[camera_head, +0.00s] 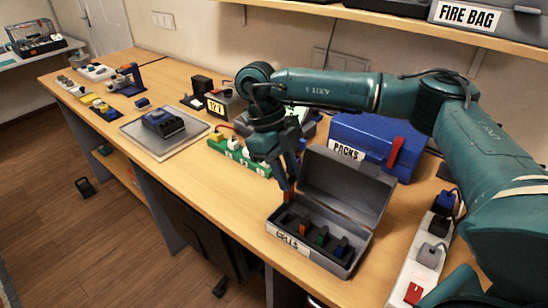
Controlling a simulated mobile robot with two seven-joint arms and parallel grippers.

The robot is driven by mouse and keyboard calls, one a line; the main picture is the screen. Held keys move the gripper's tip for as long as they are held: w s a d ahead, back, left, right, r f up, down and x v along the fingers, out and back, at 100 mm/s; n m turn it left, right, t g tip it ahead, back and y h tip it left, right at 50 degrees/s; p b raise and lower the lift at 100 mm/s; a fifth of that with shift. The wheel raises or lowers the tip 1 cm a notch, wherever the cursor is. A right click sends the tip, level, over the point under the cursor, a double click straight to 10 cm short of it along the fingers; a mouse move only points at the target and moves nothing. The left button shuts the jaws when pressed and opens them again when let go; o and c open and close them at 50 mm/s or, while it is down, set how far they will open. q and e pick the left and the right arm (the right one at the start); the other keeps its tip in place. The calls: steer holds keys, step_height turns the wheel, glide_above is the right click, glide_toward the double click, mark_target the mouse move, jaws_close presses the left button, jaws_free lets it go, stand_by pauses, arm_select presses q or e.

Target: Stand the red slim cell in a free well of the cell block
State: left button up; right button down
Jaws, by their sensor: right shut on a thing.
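My right gripper (287,186) reaches down over the left part of the open grey box (281,239) with a CELLS label. It is shut on a slim red cell (289,198), of which only a small part shows below the fingers. An orange-red cell (303,229), a green one (322,237) and a blue one (341,248) stand in the dark inside of the box. A dark block with blue parts (163,123), which looks like the cell block, sits on a grey mat (140,136) to the left. Its wells are too small to make out. My left gripper is out of view.
A green strip with plugs (238,158) lies between the mat and the box. A blue PACKS case (370,140) stands behind the box's raised lid (345,185). A white power strip (415,272) is at the right. The bench front left of the box is clear.

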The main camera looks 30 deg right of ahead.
steer(key=shift+s, duration=0.1)
arm_select(q)
steer(key=b, duration=0.2)
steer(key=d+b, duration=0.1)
steer(key=b, duration=0.1)
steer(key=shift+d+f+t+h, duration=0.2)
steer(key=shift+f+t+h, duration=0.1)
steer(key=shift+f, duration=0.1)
arm_select(e)
glide_above(285, 223)
step_height(285, 223, down, 6)
steer(key=shift+r, duration=0.15)
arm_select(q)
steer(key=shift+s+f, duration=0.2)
arm_select(e)
steer(key=shift+s, duration=0.1)
stand_by(0.5)
arm_select(q)
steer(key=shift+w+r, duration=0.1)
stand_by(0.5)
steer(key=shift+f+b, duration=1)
steer(key=shift+b, duration=0.05)
arm_select(e)
steer(key=shift+f, duration=1.7)
